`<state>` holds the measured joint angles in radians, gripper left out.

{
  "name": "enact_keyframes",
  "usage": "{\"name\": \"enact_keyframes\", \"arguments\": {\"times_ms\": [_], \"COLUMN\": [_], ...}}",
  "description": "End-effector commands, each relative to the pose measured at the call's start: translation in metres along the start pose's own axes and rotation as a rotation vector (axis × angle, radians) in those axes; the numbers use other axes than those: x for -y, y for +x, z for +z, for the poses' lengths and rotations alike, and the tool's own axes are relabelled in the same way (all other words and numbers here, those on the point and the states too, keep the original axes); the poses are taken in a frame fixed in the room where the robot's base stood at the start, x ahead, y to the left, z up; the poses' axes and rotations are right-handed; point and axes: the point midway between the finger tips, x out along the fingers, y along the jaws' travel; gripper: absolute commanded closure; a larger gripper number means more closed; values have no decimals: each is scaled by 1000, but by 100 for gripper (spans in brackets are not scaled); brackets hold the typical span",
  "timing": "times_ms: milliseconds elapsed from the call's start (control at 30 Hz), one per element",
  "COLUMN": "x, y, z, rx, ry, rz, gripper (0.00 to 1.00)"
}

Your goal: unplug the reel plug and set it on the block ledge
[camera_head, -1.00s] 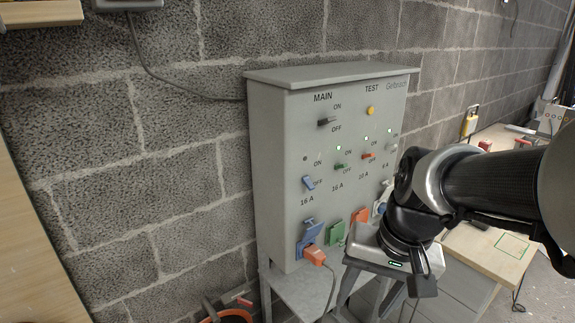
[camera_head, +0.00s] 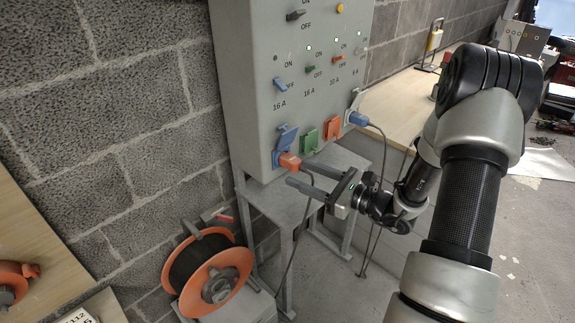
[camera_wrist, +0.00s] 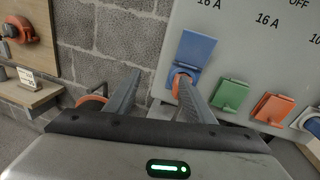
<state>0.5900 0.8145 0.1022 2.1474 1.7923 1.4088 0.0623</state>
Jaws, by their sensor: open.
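The orange plug (camera_head: 289,161) sits in the blue-lidded socket (camera_head: 287,139) at the lower left of the grey panel. Its dark cord (camera_head: 296,238) hangs down toward the reel. My gripper (camera_head: 297,171) is open, its two long fingers pointing at the plug from the right. In the wrist view my gripper (camera_wrist: 159,77) has the plug (camera_wrist: 178,80) by the right finger, which partly hides it. I cannot tell whether they touch. The orange reel (camera_head: 212,272) stands low at left, at a grey block (camera_head: 255,303) that may carry the ledge.
Green (camera_head: 309,141) and orange (camera_head: 332,128) socket lids and a blue plug (camera_head: 357,119) line the panel right of the plug. A grey stand (camera_head: 347,160) is below the panel. A wooden bench (camera_head: 405,103) stands behind at right; a block wall (camera_head: 100,130) is at left.

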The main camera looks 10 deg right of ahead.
Motion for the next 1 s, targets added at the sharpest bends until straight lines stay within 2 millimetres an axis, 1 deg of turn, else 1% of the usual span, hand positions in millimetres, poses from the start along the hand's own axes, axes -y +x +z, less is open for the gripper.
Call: {"name": "enact_keyframes", "arguments": {"times_ms": [33,100,233,367,667,767,867,1000], "x": [11,23,35,39,38,39,40,44], "y": [-4,-8,-14,-15,-14,-9,1,20], "z": [-12,-22,-33,-35,-34,-34,-34,-34], "rx": [12,24,37,41,39,39,40,40], "ry": [34,65,98,105,103,102,102,100], "rz": [-51,-108,-168,-183,-180,-179,-178,-177], "gripper": [51,51,51,51,51,51,51,51]}}
